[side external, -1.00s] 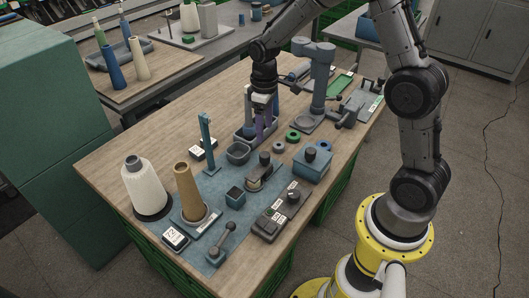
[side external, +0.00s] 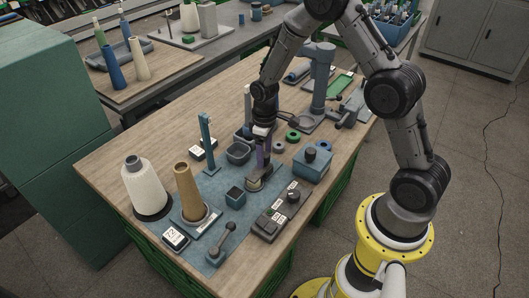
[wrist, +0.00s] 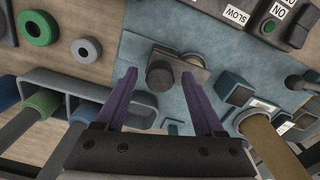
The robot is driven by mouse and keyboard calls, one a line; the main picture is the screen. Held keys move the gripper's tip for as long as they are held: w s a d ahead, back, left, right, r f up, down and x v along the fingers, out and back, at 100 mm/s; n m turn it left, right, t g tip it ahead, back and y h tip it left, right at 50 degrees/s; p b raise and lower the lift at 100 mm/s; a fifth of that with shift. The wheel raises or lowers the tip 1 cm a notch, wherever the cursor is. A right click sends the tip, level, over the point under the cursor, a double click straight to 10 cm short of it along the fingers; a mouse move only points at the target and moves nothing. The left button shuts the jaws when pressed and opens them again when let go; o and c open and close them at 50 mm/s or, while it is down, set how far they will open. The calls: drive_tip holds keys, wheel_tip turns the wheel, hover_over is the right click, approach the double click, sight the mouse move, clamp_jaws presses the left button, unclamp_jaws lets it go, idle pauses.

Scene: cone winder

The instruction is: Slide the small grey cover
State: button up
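A small grey cover with a dark round knob (wrist: 160,74) sits on a small metal-coloured base (wrist: 195,66) in the wrist view. In the side view the base (side external: 257,185) lies on the blue mat (side external: 215,180), and my gripper partly hides the cover. My gripper (wrist: 160,76) has purple fingers, which stand apart on either side of the knob in the wrist view. It also shows in the side view (side external: 262,165), pointing down at the cover. Whether a finger touches the knob cannot be told.
A control box (side external: 278,211) with a knob stands in front, and a blue-grey box (side external: 312,162) to the right. A small dark-topped cube (side external: 235,197), brown cone (side external: 187,190) and thin post (side external: 207,140) stand left. A grey bin (side external: 238,152) lies behind.

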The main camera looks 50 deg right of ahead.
clamp_jaws()
drive_tip(key=shift+r, duration=0.1)
idle(1.1)
